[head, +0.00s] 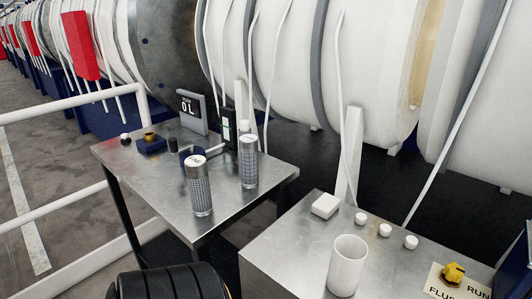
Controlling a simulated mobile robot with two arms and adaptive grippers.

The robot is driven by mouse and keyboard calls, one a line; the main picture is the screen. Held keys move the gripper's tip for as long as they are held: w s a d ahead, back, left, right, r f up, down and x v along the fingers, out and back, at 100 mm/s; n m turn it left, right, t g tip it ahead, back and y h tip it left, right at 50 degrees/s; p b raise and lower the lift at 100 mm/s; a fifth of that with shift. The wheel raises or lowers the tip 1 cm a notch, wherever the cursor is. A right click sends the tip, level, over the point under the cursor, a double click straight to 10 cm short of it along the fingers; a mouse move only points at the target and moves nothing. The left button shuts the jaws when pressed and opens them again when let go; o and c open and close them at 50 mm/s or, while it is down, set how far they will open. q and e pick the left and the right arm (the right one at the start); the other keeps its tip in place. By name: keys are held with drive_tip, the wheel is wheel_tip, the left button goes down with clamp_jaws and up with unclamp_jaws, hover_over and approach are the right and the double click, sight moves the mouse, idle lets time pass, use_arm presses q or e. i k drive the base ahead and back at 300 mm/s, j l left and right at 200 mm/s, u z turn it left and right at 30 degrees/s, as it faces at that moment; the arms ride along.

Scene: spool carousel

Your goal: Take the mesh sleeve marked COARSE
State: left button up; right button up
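Two upright cylindrical mesh sleeves stand on the left steel table (150,172). The nearer mesh sleeve (201,193) has a grey grid pattern and a pale cap with dark lettering, close to the table's front edge. The other mesh sleeve (249,172) stands behind it and to the right, near the table's right corner, with a similar grid and a pale top. The lettering is too small to tell which one is marked COARSE. The sleeves are apart.
A white cup (347,265), a white block (326,206) and small white knobs (385,230) are on the right steel table. A yellow knob (453,272) sits on a labelled plate. White rails (70,103) run left.

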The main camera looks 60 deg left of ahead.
sight(248, 144)
drive_tip(key=u, duration=2.1)
